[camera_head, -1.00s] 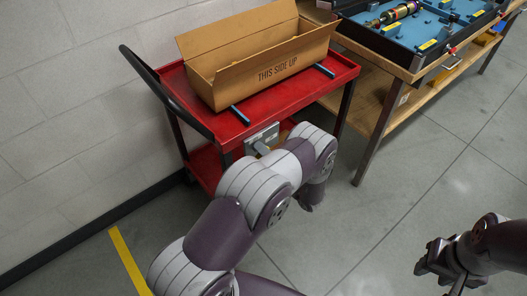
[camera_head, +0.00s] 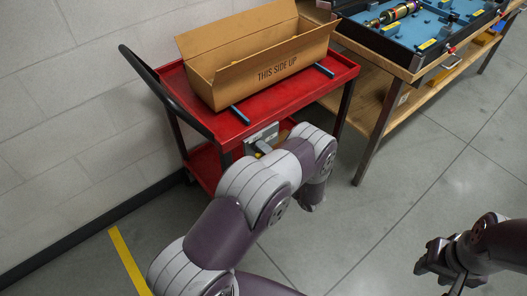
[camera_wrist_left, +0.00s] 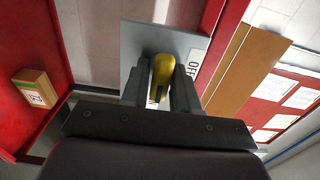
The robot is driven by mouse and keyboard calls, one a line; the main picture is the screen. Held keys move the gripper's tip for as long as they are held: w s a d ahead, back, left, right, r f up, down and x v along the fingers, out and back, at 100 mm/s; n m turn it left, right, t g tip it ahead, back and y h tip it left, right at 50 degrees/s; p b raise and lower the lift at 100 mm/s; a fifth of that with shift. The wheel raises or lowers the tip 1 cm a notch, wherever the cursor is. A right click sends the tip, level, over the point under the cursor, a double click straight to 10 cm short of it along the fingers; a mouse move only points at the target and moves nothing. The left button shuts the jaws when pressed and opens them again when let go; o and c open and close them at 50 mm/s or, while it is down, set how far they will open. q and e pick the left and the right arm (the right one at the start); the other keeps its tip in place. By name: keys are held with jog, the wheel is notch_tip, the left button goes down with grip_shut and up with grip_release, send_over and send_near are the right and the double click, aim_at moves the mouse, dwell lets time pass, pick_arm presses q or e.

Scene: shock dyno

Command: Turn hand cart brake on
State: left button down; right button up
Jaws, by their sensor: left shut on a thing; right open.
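The red hand cart (camera_head: 285,103) stands by the wall, its black push handle (camera_head: 165,92) at the left. A grey brake plate (camera_head: 262,136) is on its near side. In the left wrist view the plate (camera_wrist_left: 133,48) carries an "OFF" label (camera_wrist_left: 193,68) to the right of a yellow brake lever (camera_wrist_left: 163,72). My left gripper (camera_wrist_left: 160,88) is shut on this lever, with a finger on each side. In the head view my left arm hides most of that gripper. My right gripper (camera_head: 440,262) is open and empty above the floor at the lower right.
An open cardboard box (camera_head: 275,72) sits on the cart's top tray, near two blue-grey bars. A wooden workbench (camera_head: 395,68) with a blue-topped fixture (camera_head: 410,32) stands close to the cart's right. The floor (camera_head: 350,230) between my arms is clear.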

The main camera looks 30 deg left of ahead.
pick_arm(q)
jog(key=c, duration=1)
grip_release()
jog(key=shift+c, duration=0.2)
jog(key=shift+d, duration=0.1)
jog(key=v, duration=1.2)
jog(key=shift+s+d, duration=0.2)
jog(key=shift+d, duration=0.1)
jog(key=shift+f, duration=0.1)
